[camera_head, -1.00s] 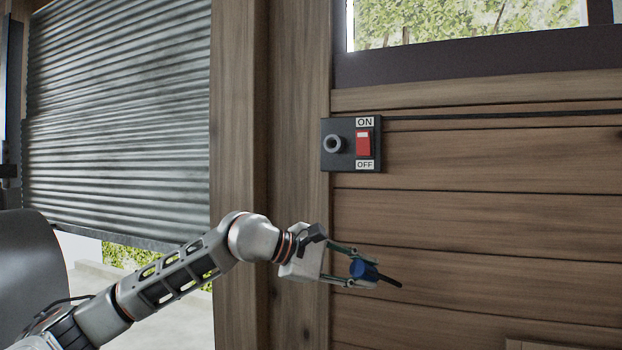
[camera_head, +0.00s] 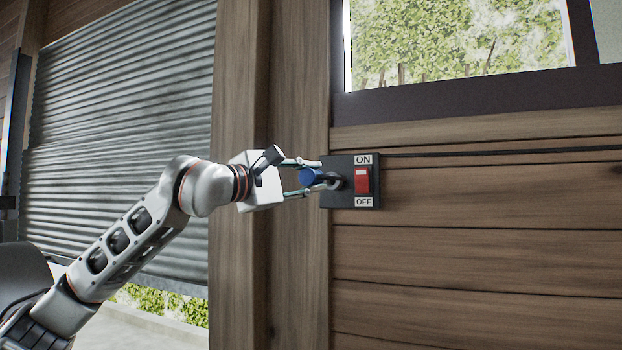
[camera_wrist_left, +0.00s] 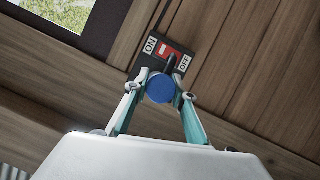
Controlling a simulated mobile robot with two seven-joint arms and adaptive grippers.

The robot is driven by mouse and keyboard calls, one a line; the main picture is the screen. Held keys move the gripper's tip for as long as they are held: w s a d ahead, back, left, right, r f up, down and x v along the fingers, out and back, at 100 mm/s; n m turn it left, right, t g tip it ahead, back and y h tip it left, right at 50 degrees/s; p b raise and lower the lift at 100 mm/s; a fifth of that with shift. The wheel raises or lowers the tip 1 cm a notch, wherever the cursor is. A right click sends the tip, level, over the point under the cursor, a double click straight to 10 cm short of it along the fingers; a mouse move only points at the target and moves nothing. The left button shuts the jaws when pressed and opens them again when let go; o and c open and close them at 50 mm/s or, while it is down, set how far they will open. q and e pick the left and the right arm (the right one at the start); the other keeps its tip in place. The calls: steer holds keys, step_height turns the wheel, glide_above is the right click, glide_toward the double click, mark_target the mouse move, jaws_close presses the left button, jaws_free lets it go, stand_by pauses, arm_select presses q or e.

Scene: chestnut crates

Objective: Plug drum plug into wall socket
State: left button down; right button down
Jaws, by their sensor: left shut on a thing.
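The drum plug (camera_head: 309,178) is a blue cylinder with a dark front part. My left gripper (camera_head: 322,174) is shut on it and holds it level at the wall socket. The wall socket is a grey ring (camera_head: 334,183) on the left part of a dark panel (camera_head: 347,200). The plug's dark end overlaps the ring in the head view; I cannot tell how deep it sits. In the left wrist view the blue plug (camera_wrist_left: 161,88) is between the fingers, in front of the panel (camera_wrist_left: 150,62), and hides the socket. My right gripper is not in view.
A red switch (camera_head: 362,180) between ON and OFF labels sits right beside the socket. A black cable (camera_head: 480,154) runs right from the panel along the plank wall. A window (camera_head: 460,45) is above. A corrugated shutter (camera_head: 120,140) stands left, behind my arm.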

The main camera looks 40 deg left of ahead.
arm_select(q)
steer(key=shift+s, duration=0.1)
glide_toward(337, 178)
steer(key=shift+w+d+r+p, duration=0.15)
steer(key=shift+w+d+p, duration=0.1)
steer(key=shift+d, duration=0.25)
steer(key=shift+w+d+r+p, duration=0.15)
steer(key=shift+w+d, duration=0.1)
steer(key=shift+d, duration=0.2)
steer(key=shift+w+a, duration=0.2)
steer(key=shift+w, duration=0.55)
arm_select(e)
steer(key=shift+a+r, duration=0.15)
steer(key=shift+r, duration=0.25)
arm_select(q)
steer(key=shift+p, duration=0.35)
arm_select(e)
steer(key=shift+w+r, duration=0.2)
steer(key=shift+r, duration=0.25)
arm_select(q)
steer(key=shift+w+a+p, duration=0.2)
steer(key=shift+w+p, duration=0.1)
steer(key=shift+w, duration=0.65)
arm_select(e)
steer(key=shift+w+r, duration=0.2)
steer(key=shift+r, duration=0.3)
